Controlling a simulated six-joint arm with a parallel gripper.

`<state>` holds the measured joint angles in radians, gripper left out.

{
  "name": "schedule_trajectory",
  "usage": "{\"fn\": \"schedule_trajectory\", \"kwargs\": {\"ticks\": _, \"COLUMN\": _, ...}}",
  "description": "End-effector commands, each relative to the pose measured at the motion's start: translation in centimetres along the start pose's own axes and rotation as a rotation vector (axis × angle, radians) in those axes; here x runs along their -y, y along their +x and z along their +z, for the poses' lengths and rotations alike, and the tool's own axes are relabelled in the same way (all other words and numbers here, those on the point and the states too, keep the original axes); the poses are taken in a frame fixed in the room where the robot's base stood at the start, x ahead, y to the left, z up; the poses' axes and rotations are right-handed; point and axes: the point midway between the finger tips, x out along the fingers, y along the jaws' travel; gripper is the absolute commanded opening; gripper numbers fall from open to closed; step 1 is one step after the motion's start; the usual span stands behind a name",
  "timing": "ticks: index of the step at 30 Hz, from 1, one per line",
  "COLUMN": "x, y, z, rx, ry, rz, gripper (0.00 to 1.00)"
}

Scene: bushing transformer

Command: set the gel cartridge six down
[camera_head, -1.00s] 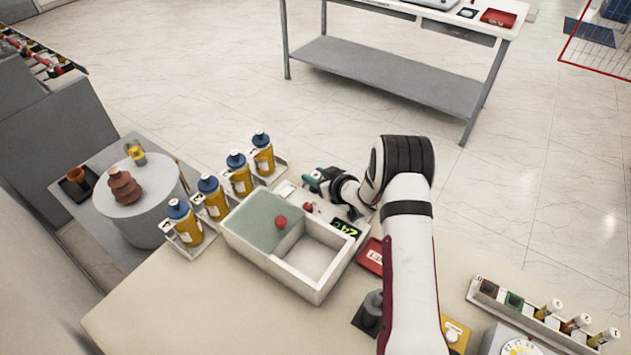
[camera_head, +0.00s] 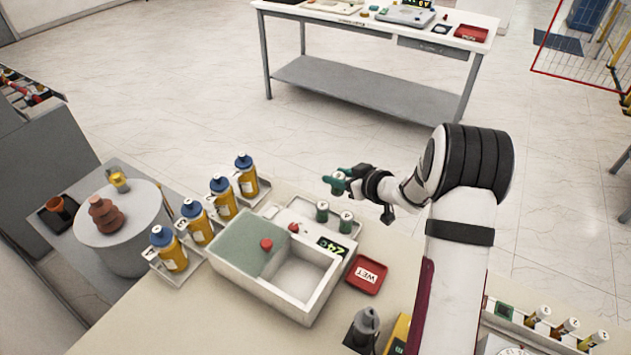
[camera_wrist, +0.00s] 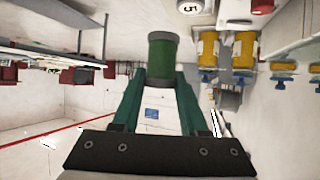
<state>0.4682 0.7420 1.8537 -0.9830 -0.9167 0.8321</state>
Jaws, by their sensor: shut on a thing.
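My gripper (camera_head: 336,184) is shut on a green cartridge with a pale top (camera_head: 339,177), held out beyond the far side of the basin. In the wrist view the teal fingers (camera_wrist: 160,82) close on the green cylinder (camera_wrist: 163,52), which sticks out past their tips. I cannot read a number on it. Two similar green cartridges with pale tops, one (camera_head: 322,211) left of the other (camera_head: 346,222), stand on a pale tray behind the basin. A pale round top marked 5 (camera_wrist: 192,6) shows at the upper edge of the wrist view.
A white two-part basin (camera_head: 262,284) holds a greenish side and an empty side. A display reading 24 (camera_head: 330,247) and a red WET tray (camera_head: 367,274) lie right of it. Several yellow bottles with blue caps (camera_head: 222,198) line its left. A bench (camera_head: 365,92) stands across the floor.

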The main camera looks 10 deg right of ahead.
Motion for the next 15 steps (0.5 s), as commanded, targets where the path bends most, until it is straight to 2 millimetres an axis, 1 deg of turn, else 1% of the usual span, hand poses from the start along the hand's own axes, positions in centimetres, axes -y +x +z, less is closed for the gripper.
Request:
{"fn": "schedule_trajectory", "kwargs": {"ticks": 1, "x": -0.5, "y": -0.6, "z": -0.1, "rx": -0.002, "ry": -0.001, "rz": 0.003, "gripper": 0.0}}
{"fn": "schedule_trajectory", "kwargs": {"ticks": 2, "x": -0.5, "y": -0.9, "z": -0.2, "rx": -0.001, "ry": 0.0, "rz": 0.003, "gripper": 0.0}}
{"fn": "schedule_trajectory", "kwargs": {"ticks": 5, "x": 0.0, "y": -0.8, "z": -1.3, "rx": -0.001, "ry": 0.006, "rz": 0.014, "gripper": 0.0}}
{"fn": "schedule_trajectory", "kwargs": {"ticks": 8, "x": 2.1, "y": 0.8, "z": -3.9, "rx": -0.002, "ry": 0.028, "rz": 0.055, "gripper": 0.0}}
{"fn": "schedule_trajectory", "kwargs": {"ticks": 9, "x": 3.2, "y": 1.5, "z": -5.2, "rx": -0.003, "ry": 0.044, "rz": 0.083, "gripper": 0.0}}
{"fn": "schedule_trajectory", "kwargs": {"ticks": 10, "x": 4.1, "y": 2.1, "z": -6.1, "rx": -0.002, "ry": 0.061, "rz": 0.11, "gripper": 0.0}}
{"fn": "schedule_trajectory", "kwargs": {"ticks": 12, "x": 5.5, "y": 2.9, "z": -7.3, "rx": 0.0, "ry": 0.095, "rz": 0.169, "gripper": 0.0}}
{"fn": "schedule_trajectory", "kwargs": {"ticks": 15, "x": 6.9, "y": 3.4, "z": -8.2, "rx": 0.002, "ry": 0.133, "rz": 0.237, "gripper": 0.0}}
